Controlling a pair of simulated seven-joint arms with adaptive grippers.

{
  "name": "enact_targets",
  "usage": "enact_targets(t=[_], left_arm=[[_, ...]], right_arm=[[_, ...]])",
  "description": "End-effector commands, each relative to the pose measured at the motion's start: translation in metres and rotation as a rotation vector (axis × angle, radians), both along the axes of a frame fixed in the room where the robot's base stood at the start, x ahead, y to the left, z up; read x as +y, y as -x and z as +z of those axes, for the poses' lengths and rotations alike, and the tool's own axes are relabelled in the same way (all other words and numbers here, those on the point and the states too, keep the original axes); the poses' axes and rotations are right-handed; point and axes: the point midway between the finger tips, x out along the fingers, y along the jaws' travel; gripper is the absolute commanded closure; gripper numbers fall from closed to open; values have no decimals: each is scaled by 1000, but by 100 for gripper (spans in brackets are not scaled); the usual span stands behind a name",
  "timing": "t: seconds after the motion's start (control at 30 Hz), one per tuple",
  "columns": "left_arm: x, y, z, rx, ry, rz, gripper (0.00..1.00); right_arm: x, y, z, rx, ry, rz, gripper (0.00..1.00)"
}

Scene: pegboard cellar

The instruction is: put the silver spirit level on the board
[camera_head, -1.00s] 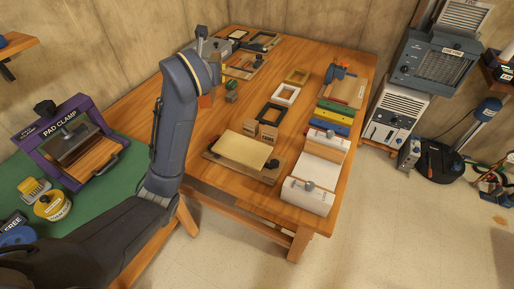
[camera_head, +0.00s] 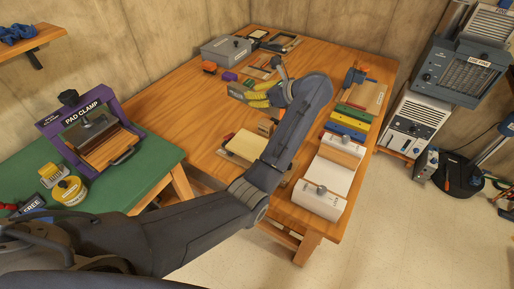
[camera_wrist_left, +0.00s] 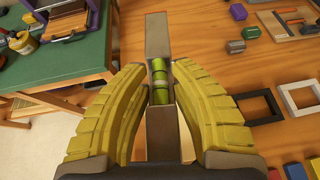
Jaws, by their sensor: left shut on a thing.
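The silver spirit level (camera_wrist_left: 157,38), a grey bar with green vials, is held between the yellow fingers of my left gripper (camera_wrist_left: 160,85) in the left wrist view. In the head view my left gripper (camera_head: 258,94) is over the middle of the wooden table, and the level's grey end (camera_head: 236,91) sticks out to its left. A wooden board (camera_head: 373,97) lies at the table's right side with an orange and blue tool at its left edge. I cannot tell for sure that this is the task's board. My right gripper is not in view.
Coloured bars (camera_head: 346,131) and a white roll holder (camera_head: 318,200) stand along the table's right side. My left arm partly hides a cream pad (camera_head: 245,146). A grey box (camera_head: 226,48) stands at the back left.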

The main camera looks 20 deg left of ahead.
Motion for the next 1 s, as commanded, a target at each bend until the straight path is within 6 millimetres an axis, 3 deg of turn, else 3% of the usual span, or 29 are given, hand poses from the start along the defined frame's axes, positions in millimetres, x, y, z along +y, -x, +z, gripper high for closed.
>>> enact_targets(t=[0.23, 0.37, 0.8, 1.0], left_arm=[[-6, 6, -3, 1, -1, 90, 100], [-6, 7, -16, 3, -3, 104, 100], [-5, 7, -111, 4, -6, 104, 100], [-5, 7, -145, 2, -4, 104, 100]], right_arm=[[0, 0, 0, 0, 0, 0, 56], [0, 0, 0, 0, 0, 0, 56], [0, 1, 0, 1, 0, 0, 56], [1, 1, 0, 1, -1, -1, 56]])
